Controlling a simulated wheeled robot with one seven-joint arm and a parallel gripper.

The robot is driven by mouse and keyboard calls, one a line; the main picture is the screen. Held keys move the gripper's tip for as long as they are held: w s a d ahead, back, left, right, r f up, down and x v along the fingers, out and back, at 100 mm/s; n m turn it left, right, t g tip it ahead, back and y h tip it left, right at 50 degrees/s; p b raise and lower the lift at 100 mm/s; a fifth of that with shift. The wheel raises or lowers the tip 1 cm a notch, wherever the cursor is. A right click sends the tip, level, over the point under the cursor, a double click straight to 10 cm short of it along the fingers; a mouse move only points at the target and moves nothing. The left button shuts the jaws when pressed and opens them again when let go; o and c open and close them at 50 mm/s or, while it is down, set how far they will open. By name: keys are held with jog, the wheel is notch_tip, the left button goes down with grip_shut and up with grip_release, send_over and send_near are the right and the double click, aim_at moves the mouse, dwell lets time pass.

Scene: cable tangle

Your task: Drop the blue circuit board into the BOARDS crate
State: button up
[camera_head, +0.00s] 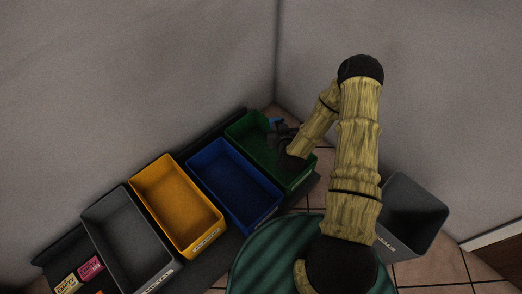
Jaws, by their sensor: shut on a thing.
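My gripper (279,130) is over the green crate (242,149), near its far right part. It is shut on the blue circuit board (275,121), of which only a small blue piece shows at the fingertips. The rest of the board is hidden by the dark gripper. I cannot tell how high the board is above the crate floor. The crates carry pale labels on their front walls, too small to read, so I cannot tell by text which is the BOARDS crate.
A blue crate (218,168), a yellow crate (203,232) and a grey crate (103,220) stand in a row left of the green one. They look empty. Pink (90,267) and yellow blocks (67,284) lie at lower left. A grey bin (431,229) stands right. Walls close behind.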

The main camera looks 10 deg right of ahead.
jog(key=shift+a, duration=0.15)
jog(key=shift+s, duration=0.25)
jog(key=shift+w+a+f+b, duration=0.2)
jog(key=shift+a+f+b, duration=0.15)
jog(key=shift+b, duration=0.25)
jog(key=w+d+f+n+g+y+b, duration=0.1)
jog(key=w+f+n+y+b, duration=0.3)
jog(key=b, duration=0.7)
jog(key=shift+w+d+f+n+g+y+b, duration=0.15)
jog(key=shift+w+f+n+g+y+b, duration=0.2)
jog(key=shift+f+n+y, duration=0.7)
jog(key=shift+r, duration=0.3)
jog(key=shift+y, duration=0.25)
